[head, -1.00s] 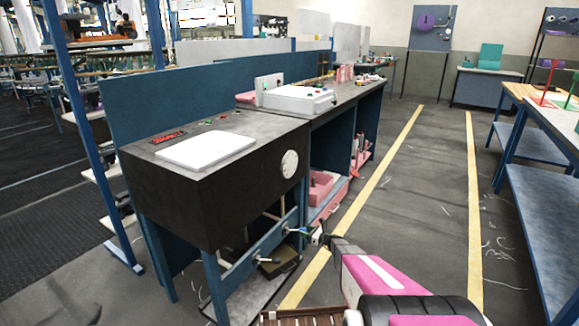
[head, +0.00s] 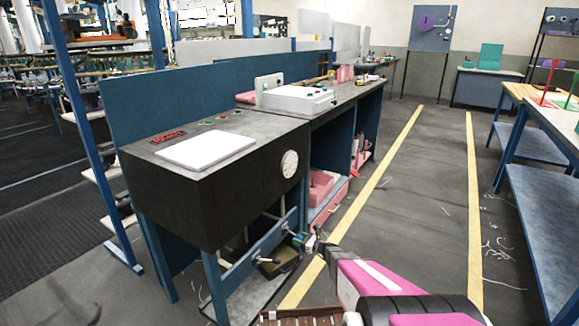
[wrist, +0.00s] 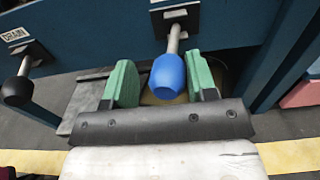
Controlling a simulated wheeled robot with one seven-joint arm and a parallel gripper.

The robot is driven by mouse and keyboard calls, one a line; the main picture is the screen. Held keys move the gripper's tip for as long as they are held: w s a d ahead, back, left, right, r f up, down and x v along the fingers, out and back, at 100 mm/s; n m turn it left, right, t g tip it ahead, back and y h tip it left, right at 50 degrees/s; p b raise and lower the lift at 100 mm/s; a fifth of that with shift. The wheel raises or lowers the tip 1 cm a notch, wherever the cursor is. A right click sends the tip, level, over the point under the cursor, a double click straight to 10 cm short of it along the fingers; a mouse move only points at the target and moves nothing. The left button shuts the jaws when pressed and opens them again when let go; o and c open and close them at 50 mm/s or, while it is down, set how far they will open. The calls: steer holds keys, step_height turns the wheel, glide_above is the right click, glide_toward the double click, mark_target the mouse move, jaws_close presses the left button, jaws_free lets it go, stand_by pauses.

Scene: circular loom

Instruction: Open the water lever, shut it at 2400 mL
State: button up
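The water lever has a blue knob (wrist: 168,76) on a metal rod that comes out of a blue beam. In the wrist view my gripper (wrist: 161,80) has its two green fingers apart, one on each side of the blue knob. The left finger has a clear gap to the knob; the right finger is closer to it. My gripper (head: 300,241) is low at the front of the black tank (head: 215,200) in the head view. The round white dial (head: 289,163) is on the tank's front; its reading is too small to make out.
A second lever with a black knob (wrist: 17,91), under a DRAIN label (wrist: 14,34), is at the left in the wrist view. A red display (head: 168,137) and a white lid (head: 206,151) are on the tank top. The aisle floor (head: 400,200) at right is clear.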

steer(key=shift+s+a, duration=0.4)
steer(key=shift+s, duration=0.15)
stand_by(5.9)
steer(key=w+d, duration=0.5)
steer(key=w, duration=0.2)
steer(key=s+a+v, duration=0.1)
steer(key=v, duration=0.8)
steer(key=shift+s, duration=0.15)
